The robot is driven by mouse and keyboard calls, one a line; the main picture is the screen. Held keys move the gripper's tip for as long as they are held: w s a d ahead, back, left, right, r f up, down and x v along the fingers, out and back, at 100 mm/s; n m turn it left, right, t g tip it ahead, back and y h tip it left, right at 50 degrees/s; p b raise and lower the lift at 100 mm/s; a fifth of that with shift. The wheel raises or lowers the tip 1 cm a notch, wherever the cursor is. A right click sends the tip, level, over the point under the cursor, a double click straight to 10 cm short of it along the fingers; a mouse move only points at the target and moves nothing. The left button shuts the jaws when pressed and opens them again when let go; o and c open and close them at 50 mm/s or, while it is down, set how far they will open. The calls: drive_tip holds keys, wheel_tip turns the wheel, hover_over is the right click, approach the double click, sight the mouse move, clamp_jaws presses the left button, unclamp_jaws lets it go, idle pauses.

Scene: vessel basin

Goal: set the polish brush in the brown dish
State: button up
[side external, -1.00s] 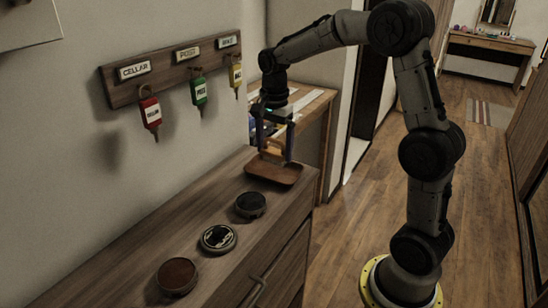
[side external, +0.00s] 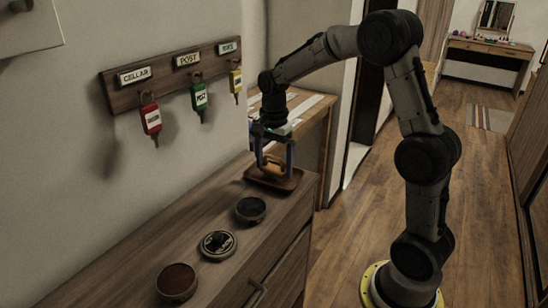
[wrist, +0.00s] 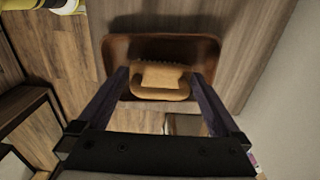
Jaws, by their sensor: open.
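The brown dish (side external: 288,184) sits at the far end of the wooden cabinet top. It also shows in the wrist view (wrist: 115,50). The polish brush (side external: 270,167), light wood in colour, lies in the dish; in the wrist view the brush (wrist: 160,80) is inside the dish's rim, nearer its lower side. My gripper (side external: 273,170) is over the dish, pointing down. Its jaws are open, and in the wrist view the fingers (wrist: 161,82) stand apart on either side of the brush with gaps visible. The fingertips are low, near the dish.
Several round tins stand in a row on the cabinet, including a dark one (side external: 250,209), a labelled one (side external: 217,245) and a brown-topped one (side external: 177,281). A key rack (side external: 175,73) with tagged keys hangs on the wall to the left.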

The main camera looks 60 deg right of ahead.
wheel_tip(320, 180, up, 11)
drive_tip(key=shift+r, duration=0.6)
drive_tip(key=s+a+r+n+t, duration=0.2)
drive_tip(key=s+a+n+t, duration=0.1)
drive_tip(key=s+a+n, duration=0.55)
drive_tip(key=s+a+f+n+t, duration=0.1)
drive_tip(key=s+f+n, duration=0.1)
drive_tip(key=s+n, duration=0.2)
drive_tip(key=s+a+f+n+t, duration=0.1)
drive_tip(key=s+f+n, duration=0.2)
drive_tip(key=s, duration=0.7)
drive_tip(key=shift+a+f+n+t, duration=0.15)
drive_tip(key=shift+a+n+t, duration=0.2)
drive_tip(key=shift+n, duration=0.9)
